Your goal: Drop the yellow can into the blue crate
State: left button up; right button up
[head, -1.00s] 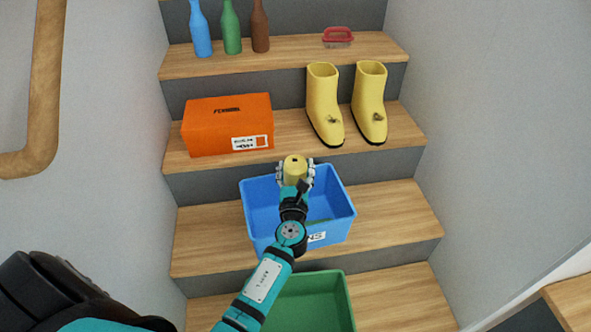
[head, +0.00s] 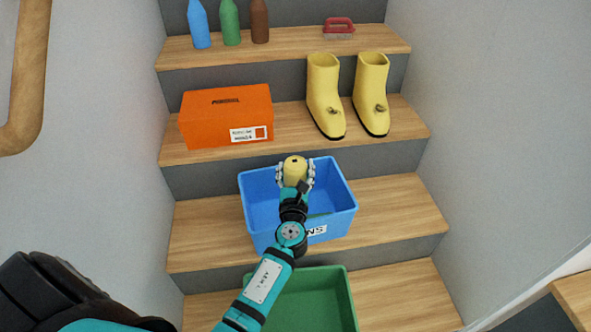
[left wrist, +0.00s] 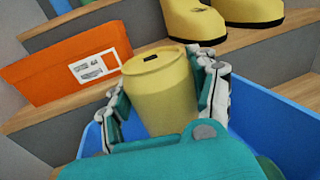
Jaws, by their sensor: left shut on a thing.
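My left gripper (head: 295,176) is shut on the yellow can (head: 295,166), with its fingers on both sides of the can. In the head view the can appears over the blue crate (head: 338,200), toward its back edge. The crate stands on a wooden stair step, and my arm covers part of it. In the left wrist view the can (left wrist: 162,92) is upright between the fingers, and blue crate walls (left wrist: 270,125) show on both sides below. The can's exact height over the crate is hard to tell. My right gripper is not in view.
An orange box (head: 226,116) and yellow boots (head: 325,95) stand on the step behind the crate. A green crate (head: 310,300) is on the step in front. Several bottles (head: 230,23) and a red-handled brush (head: 338,28) are higher up. Walls flank the stairs.

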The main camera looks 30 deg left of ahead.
pick_arm(q)
jog(key=shift+f, duration=0.15)
jog(key=o, duration=0.8)
jog(key=shift+o, duration=0.2)
jog(key=shift+s, duration=0.1)
jog(key=v, duration=1.2)
